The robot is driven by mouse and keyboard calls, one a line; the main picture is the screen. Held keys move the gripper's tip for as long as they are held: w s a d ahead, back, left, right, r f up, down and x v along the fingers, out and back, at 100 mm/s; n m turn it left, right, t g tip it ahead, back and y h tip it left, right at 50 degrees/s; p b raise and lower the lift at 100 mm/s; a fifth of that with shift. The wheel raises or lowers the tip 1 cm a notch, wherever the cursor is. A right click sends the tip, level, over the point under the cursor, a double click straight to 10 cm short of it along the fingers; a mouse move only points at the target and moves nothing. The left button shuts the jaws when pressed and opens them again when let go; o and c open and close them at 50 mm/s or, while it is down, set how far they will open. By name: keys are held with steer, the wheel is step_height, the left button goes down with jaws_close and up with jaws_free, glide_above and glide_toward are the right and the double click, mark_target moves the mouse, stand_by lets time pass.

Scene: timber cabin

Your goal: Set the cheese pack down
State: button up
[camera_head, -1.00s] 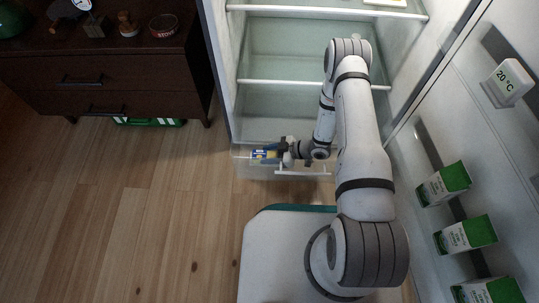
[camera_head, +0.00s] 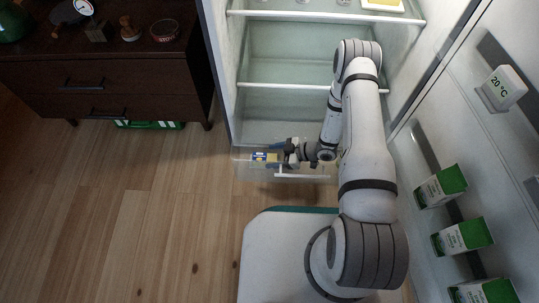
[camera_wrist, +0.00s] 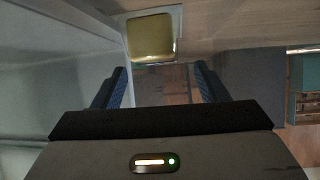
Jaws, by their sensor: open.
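In the wrist view a yellow face of the pack (camera_wrist: 152,37) with a pale clear rim shows just beyond the fingertips. My gripper (camera_head: 276,156) is open at the drawer, its fingers pointing left to the pack. In the wrist view, my gripper's blue-lined fingers (camera_wrist: 162,82) stand apart with nothing between them. What lies directly under the pack is hard to make out.
Fridge shelves (camera_head: 310,86) rise behind the drawer. A dark dresser (camera_head: 100,80) stands at left. The wooden floor (camera_head: 130,210) between is clear.

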steer(key=p+v, duration=0.1)
steer(key=v, duration=0.4)
steer(key=shift+p, duration=0.3)
steer(key=w+d+r+m+t+h, duration=0.35)
steer(key=w+d+r+h, duration=0.3)
steer(key=w+r, duration=0.45)
steer(key=w+d+r+m+t+h, duration=0.1)
steer(key=d+r+m+h, duration=0.5)
steer(key=r, duration=0.9)
steer(key=s+d+r+m+g+h, duration=0.1)
steer(key=s+r+m, duration=0.1)
steer(key=s+r, duration=0.6)
steer(key=s+d+r+m+g, duration=0.2)
steer(key=s+r+m, duration=0.1)
steer(key=s+r, duration=0.55)
steer(key=s+a+r+m+g+y, duration=0.1)
steer(key=s+a, duration=0.3)
steer(key=s, duration=0.7)
steer(key=shift+r+m, duration=0.65)
steer(key=shift+r, duration=0.25)
